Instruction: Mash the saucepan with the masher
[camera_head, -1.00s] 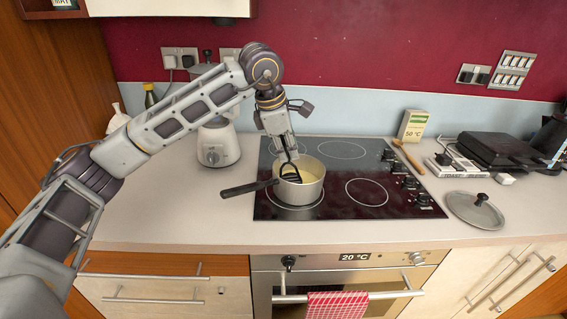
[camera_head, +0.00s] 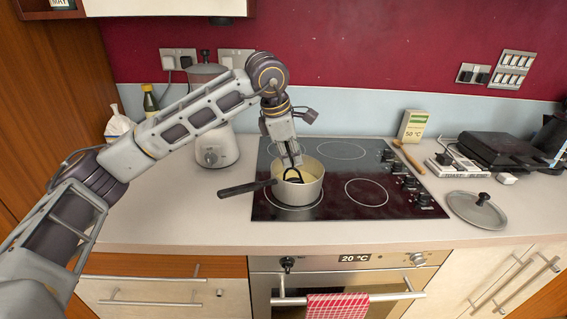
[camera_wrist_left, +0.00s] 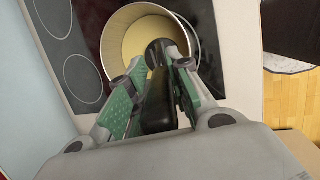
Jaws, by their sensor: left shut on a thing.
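The saucepan (camera_head: 306,192) stands on the front left ring of the black hob, its dark handle pointing left. It also shows in the left wrist view (camera_wrist_left: 191,38), with a smooth yellowish content inside. My left gripper (camera_head: 291,160) points down over the pan and is shut on the black masher handle (camera_wrist_left: 158,103). The masher (camera_head: 293,175) is upright with its lower part inside the pan; its head is hard to make out, so I cannot tell how deep it sits. My right gripper is not in view.
The hob (camera_head: 395,211) has free rings behind and right of the pan. A lid (camera_head: 475,209) lies on the counter at right, and a wooden spoon (camera_head: 408,156) lies by the hob knobs. A blender (camera_head: 216,148) stands behind my left arm.

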